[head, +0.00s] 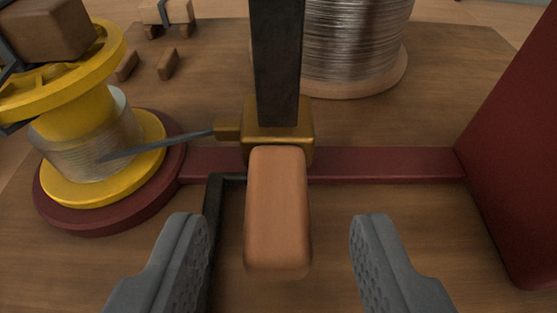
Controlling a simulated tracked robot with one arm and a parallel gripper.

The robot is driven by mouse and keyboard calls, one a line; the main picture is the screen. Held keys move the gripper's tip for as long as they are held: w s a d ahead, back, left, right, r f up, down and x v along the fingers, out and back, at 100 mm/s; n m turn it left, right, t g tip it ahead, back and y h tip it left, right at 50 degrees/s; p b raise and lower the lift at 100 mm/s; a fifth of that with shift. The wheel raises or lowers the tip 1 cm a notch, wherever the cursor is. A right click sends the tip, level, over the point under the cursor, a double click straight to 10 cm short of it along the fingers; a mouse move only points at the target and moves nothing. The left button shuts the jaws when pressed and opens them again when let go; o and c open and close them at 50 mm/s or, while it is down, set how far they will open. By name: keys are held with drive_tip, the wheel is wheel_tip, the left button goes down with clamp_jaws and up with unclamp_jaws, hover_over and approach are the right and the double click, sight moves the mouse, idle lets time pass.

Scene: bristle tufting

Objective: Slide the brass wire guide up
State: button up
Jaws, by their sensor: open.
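The brass wire guide (263,118) is a small brass block around a dark upright post (277,60), low down, just above a red bar. A brown wooden handle (278,215) sticks out from it toward me. A brass nozzle (228,130) on its left side meets a grey strand that runs to the yellow spool. My gripper (287,245) is open, with one grey finger on each side of the handle's near end. There is a gap on both sides and the fingers do not touch the handle.
A yellow spool (150,165) wound with wire stands on a round red base (95,218) at left. A large wire reel (355,45) stands behind right. A red panel (520,150) rises at right. A dark bent rod (213,230) runs close by the left finger.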

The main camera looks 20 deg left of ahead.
sight(280, 109)
drive_tip(key=shift+x, duration=1.2)
drive_tip(key=shift+s, duration=0.1)
clamp_jaws()
drive_tip(key=shift+r+p, duration=1.45)
drive_tip(key=shift+r, duration=0.15)
unclamp_jaws()
drive_tip(key=v, duration=1.3)
drive_tip(key=shift+s+p, duration=0.3)
drive_tip(key=shift+p, duration=0.1)
